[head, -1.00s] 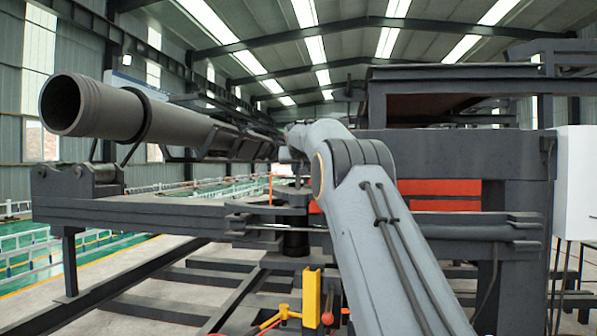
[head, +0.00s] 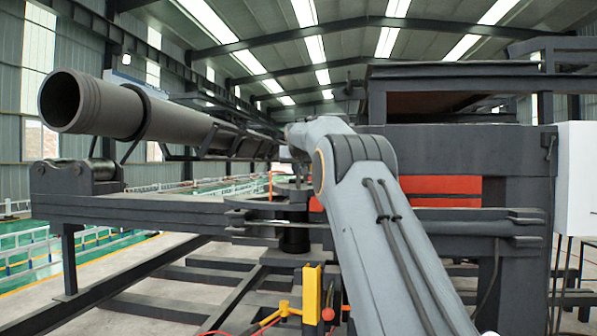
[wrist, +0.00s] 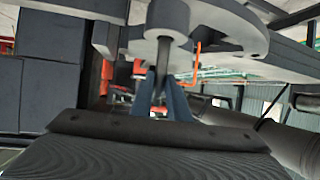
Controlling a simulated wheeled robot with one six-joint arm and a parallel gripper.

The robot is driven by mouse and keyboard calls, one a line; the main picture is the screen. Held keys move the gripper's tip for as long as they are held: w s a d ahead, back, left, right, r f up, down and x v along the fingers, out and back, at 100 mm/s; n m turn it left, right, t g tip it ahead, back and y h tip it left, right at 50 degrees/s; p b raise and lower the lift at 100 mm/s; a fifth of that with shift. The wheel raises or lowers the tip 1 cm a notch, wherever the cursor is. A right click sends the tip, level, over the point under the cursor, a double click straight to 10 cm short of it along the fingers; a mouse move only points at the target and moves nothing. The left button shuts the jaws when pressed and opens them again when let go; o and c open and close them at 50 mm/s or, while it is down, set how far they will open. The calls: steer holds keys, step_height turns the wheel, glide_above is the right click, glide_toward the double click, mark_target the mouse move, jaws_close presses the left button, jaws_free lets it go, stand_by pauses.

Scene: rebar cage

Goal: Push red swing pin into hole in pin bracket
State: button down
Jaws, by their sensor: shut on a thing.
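In the wrist view the two blue-grey fingers of my gripper (wrist: 161,84) are closed around the lower part of a dark grey pin (wrist: 164,55). The pin stands nearly upright, and its upper end meets a grey rounded plate of the bracket (wrist: 228,25). I cannot tell how far it sits in a hole. A bent orange-red rod (wrist: 197,56) shows just right of the pin; whether it belongs to the pin is unclear. In the head view the dark bracket (head: 291,196) and a thin orange-red rod (head: 270,184) are left of my arm, which hides my gripper.
A yellow post (head: 312,292) stands low in front. A large dark frame (head: 455,160) stands at the right.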

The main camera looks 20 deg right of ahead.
mark_target(299, 187)
steer(key=shift+f+b, duration=2.75)
steer(key=shift+b, duration=0.2)
steer(key=c, duration=1.6)
jaws_free()
steer(key=shift+f, duration=0.1)
steer(key=shift+s+f, duration=0.1)
steer(key=shift+f, duration=0.1)
steer(key=b+v, duration=0.1)
steer(key=v, duration=0.1)
steer(key=b+v, duration=0.1)
steer(key=v, duration=0.2)
steer(key=b+v, duration=0.1)
steer(key=v, duration=0.2)
steer(key=shift+a+r, duration=0.1)
steer(key=shift+r, duration=0.25)
